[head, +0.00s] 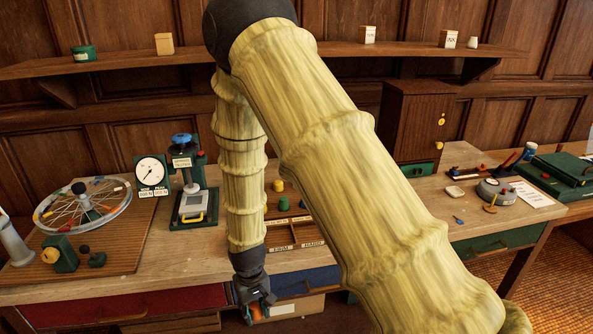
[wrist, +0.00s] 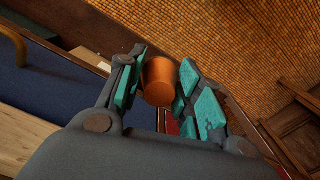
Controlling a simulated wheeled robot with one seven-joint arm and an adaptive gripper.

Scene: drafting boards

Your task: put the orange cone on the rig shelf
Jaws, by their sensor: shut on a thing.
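My gripper (head: 256,300) hangs low at the front edge of the workbench, in front of the drawers. In the wrist view its teal-padded fingers (wrist: 162,88) are closed on both sides of an orange, rounded piece (wrist: 158,80), which I take for the orange cone. Only one end and part of its side show, so its full shape is hidden. In the head view just a scrap of orange (head: 257,313) shows between the fingers. A long wooden shelf (head: 130,66) runs along the wall. A green press rig (head: 188,180) stands on the bench; I cannot tell which is the rig shelf.
The wall shelf holds a green tin (head: 83,53) and several small boxes. A dial gauge (head: 151,176) and a spoked wheel (head: 84,205) stand left of my arm. A divided wooden tray (head: 283,236) lies behind my gripper. My arm hides the bench's middle.

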